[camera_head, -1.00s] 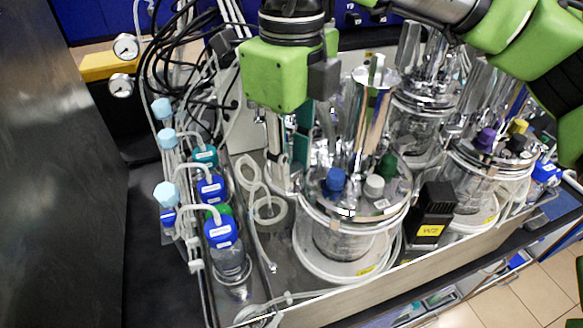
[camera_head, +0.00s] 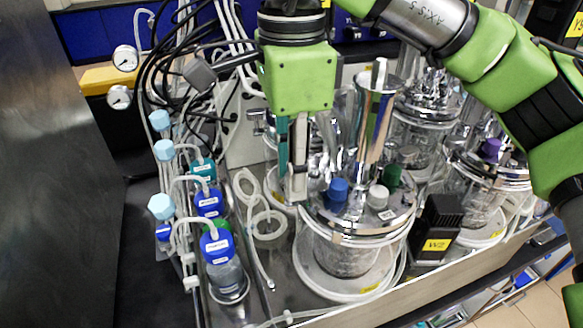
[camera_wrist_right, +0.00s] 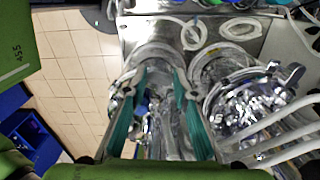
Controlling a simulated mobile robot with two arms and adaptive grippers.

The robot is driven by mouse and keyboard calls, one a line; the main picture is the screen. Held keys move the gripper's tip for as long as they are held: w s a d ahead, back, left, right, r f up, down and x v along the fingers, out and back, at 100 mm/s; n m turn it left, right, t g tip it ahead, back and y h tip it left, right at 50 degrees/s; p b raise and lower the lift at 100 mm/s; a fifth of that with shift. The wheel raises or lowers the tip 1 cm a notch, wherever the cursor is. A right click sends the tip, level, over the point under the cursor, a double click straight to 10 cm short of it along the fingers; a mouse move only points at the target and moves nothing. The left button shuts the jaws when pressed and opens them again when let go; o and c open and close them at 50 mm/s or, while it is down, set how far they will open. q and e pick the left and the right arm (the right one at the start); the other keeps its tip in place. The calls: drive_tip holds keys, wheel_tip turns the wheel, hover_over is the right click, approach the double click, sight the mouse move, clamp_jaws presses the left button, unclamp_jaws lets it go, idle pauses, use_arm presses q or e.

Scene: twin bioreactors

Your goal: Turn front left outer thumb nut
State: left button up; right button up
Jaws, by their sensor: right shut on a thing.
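The front left glass vessel (camera_head: 345,262) stands in the tray, with a shiny metal lid carrying a blue cap (camera_head: 338,188), a grey cap (camera_head: 378,197) and a green cap (camera_head: 392,174). My right gripper (camera_head: 293,190) points down at the left edge of this lid. It is shut on a small part there, which I take to be the outer thumb nut; the fingers hide it. In the right wrist view, the teal fingers (camera_wrist_right: 160,78) reach down among bright metal parts, and the nut cannot be made out. My left gripper is not in view.
Blue-capped bottles (camera_head: 217,245) with white tubing stand left of the vessel. A black box marked W2 (camera_head: 437,225) stands to its right. More metal-lidded vessels (camera_head: 480,205) stand behind and right. Coiled clear tubing (camera_head: 268,224) lies beside the gripper.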

drive_tip(key=shift+r+n, duration=0.1)
drive_tip(key=shift+n, duration=0.4)
idle(0.3)
drive_tip(key=o, duration=1.1)
wheel_tip(320, 180, up, 12)
drive_tip(key=shift+f, duration=0.1)
